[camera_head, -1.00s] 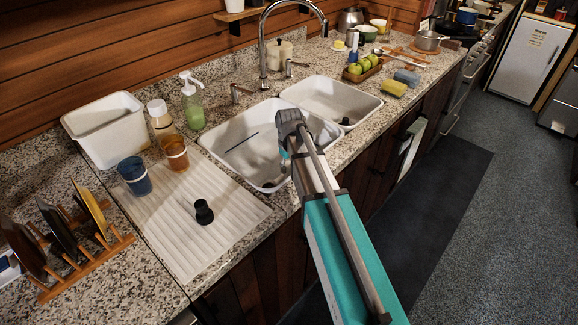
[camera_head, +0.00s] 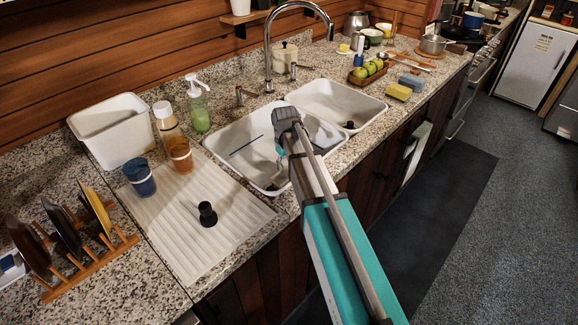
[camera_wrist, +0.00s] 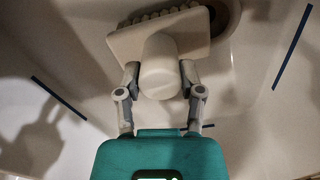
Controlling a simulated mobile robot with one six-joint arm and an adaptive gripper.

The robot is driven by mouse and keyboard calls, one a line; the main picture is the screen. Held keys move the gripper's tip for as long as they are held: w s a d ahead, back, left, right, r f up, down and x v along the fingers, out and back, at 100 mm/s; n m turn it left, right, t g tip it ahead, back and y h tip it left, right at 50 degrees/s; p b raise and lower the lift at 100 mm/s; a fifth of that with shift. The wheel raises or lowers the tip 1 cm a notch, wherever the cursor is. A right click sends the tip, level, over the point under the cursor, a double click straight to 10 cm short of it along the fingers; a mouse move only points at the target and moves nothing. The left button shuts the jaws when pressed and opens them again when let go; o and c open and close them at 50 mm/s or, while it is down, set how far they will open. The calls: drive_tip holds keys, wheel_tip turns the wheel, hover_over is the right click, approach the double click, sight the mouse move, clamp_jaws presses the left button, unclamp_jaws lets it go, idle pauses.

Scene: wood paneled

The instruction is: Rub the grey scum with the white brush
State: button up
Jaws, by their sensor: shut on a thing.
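In the wrist view, my gripper (camera_wrist: 160,78) is shut on the round knob of the white brush (camera_wrist: 160,45), one finger on each side. The brush has a wide block with bristles along its far edge. It is inside the left sink basin (camera_head: 225,137); whether the bristles touch the basin is unclear. In the head view, my arm hides most of the brush. Thin dark blue strips (camera_wrist: 58,97) show on the basin in the wrist view. I cannot clearly make out grey scum apart from the shadows.
The basin's drain (camera_wrist: 228,14) lies beside the brush. The faucet (camera_head: 268,50) arches over the sink from behind. A drainboard (camera_head: 235,215) with a black stopper (camera_head: 207,214) and cups is at left. The right basin (camera_head: 335,97) is mostly clear.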

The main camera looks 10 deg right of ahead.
drive_tip(key=shift+w+r, duration=0.1)
drive_tip(key=shift+w, duration=0.05)
idle(0.3)
wheel_tip(320, 180, up, 6)
drive_tip(key=p, duration=0.6)
idle(0.4)
drive_tip(key=shift+r+p, duration=1.45)
drive_tip(key=shift+p, duration=0.1)
drive_tip(key=shift+a, duration=0.1)
